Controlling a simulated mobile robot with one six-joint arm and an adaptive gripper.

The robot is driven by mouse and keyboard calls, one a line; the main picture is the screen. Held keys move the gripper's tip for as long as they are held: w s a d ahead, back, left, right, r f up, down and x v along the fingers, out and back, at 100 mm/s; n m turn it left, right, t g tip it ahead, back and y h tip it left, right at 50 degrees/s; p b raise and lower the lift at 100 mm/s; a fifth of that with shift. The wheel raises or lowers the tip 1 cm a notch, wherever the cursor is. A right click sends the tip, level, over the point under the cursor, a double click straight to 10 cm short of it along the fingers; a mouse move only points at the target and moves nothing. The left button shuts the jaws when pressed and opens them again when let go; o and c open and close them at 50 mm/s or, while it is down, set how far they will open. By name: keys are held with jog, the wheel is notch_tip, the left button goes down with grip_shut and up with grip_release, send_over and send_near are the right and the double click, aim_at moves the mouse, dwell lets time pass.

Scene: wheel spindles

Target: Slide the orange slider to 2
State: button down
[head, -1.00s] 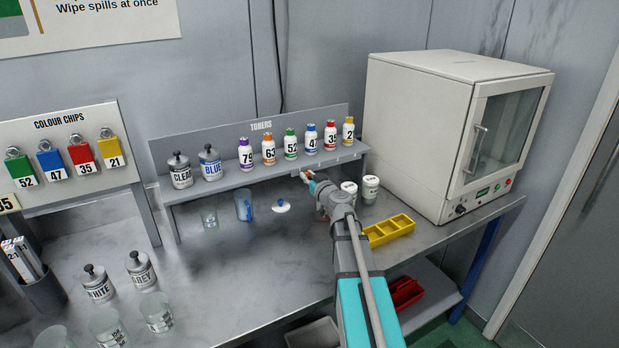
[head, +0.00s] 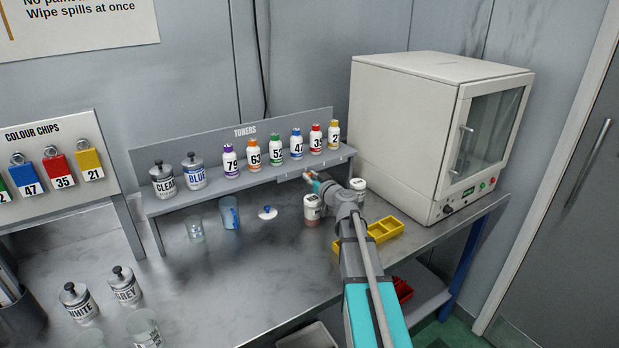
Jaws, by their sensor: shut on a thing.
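The orange slider (head: 307,175) shows as a small orange spot at my gripper's tip, by the front edge of the toner shelf (head: 271,187). My gripper (head: 310,178) is shut on it, just under the shelf's right half. The jaws are small here and hide most of the slider. Small pale marks show along the shelf's front edge, but their numbers are too small to read, so I cannot tell which mark the slider is at.
Several toner bottles (head: 275,149) stand on the shelf above my gripper. Lidded jars (head: 312,208) and a yellow tray (head: 384,230) flank my arm. A white oven (head: 405,125) stands at the right. The bench's middle front is clear.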

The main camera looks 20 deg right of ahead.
jog(key=c, duration=0.6)
grip_release()
jog(key=shift+a, duration=0.15)
jog(key=shift+o, duration=0.2)
jog(key=shift+s, duration=0.15)
jog(key=s+d, duration=0.2)
jog(key=s, duration=0.9)
jog(key=shift+s, duration=0.3)
jog(key=shift+d, duration=0.1)
